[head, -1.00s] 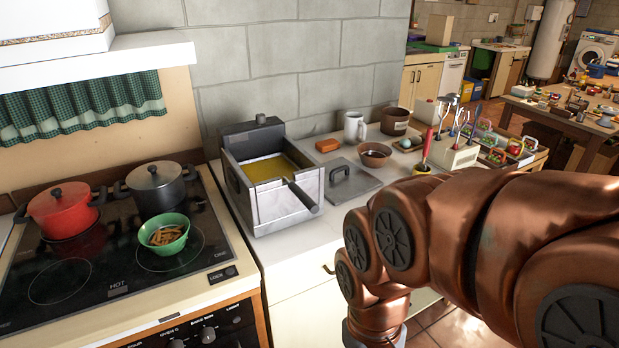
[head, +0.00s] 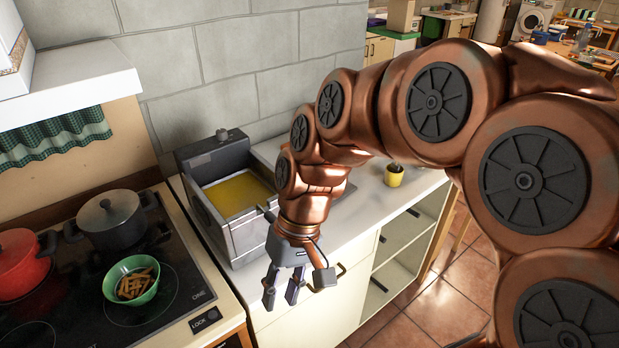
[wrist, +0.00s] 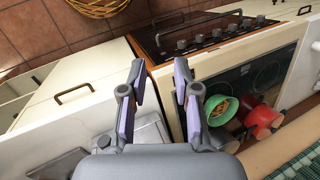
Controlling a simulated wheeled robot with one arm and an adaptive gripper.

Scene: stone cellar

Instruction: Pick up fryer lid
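The fryer lid (wrist: 60,164) appears as a flat grey plate at the lower left of the wrist view, lying on the counter beside the fryer. In the head view my arm covers most or all of it. The fryer (head: 226,222) is a metal box with yellow oil, left of my arm; part of it also shows in the wrist view (wrist: 146,136). My gripper (head: 296,292) points down in front of the counter's front edge, with fingers apart and empty. In the wrist view there is a clear gap between the fingers (wrist: 160,78).
The stove (head: 75,285) stands left of the fryer with a green bowl of fries (head: 134,283), a grey pot (head: 110,220) and a red pot (head: 18,265). A yellow cup (head: 394,175) stands on the counter right of my arm. Open shelves (head: 405,235) lie below.

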